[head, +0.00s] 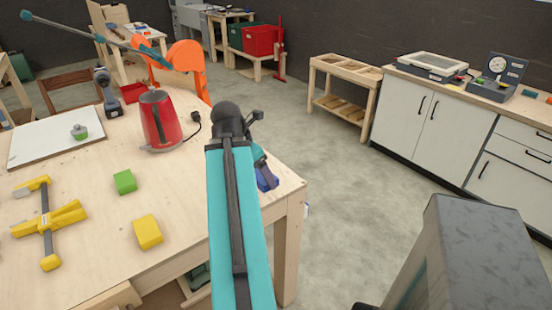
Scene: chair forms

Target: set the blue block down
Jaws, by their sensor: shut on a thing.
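The blue block (267,179) shows just right of my teal arm, at the right part of the wooden table (180,190). My gripper (261,163) is shut on the blue block, at its upper side. My arm hides the left part of the gripper and of the block. I cannot tell whether the block touches the tabletop or hangs just above it. A green block (124,181) and a yellow block (148,231) lie apart on the table, left of my arm.
A red kettle (160,121) stands on the table behind and left of my gripper. A yellow clamp (50,222), a white board (56,137) and a drill (107,92) are farther left. Bare tabletop lies between the kettle and the blocks. White cabinets (432,118) stand across open floor.

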